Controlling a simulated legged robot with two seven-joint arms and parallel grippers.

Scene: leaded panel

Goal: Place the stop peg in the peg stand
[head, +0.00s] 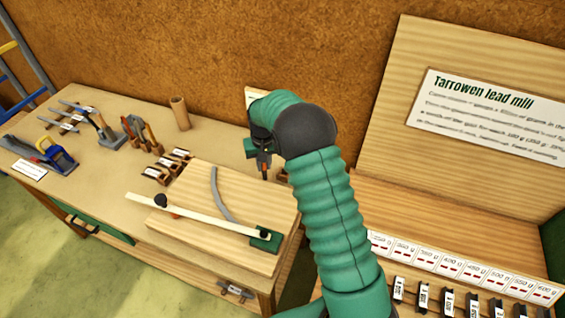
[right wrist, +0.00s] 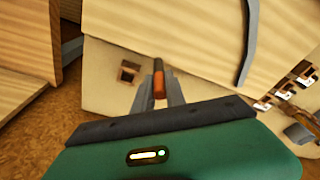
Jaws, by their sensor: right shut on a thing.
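My right gripper (head: 262,158) is over the back right part of the workbench, beside the wooden board. In the right wrist view its fingers (right wrist: 158,100) are shut on the stop peg (right wrist: 159,78), a short orange-red peg with a darker end. A small brown wooden block with a dark hole (right wrist: 129,72), which looks like the peg stand, is on the bench just left of the peg in that view. The peg is apart from the block in the picture; its height over the bench is hard to judge. My left gripper is not in view.
The wooden board (head: 210,235) carries a pale lath (head: 205,218) and a grey curved strip (head: 217,190). A wooden cup (head: 180,113), clamps and hand tools stand to the left. A sloped sign board (head: 440,60) and labelled weights (head: 447,300) are at the right.

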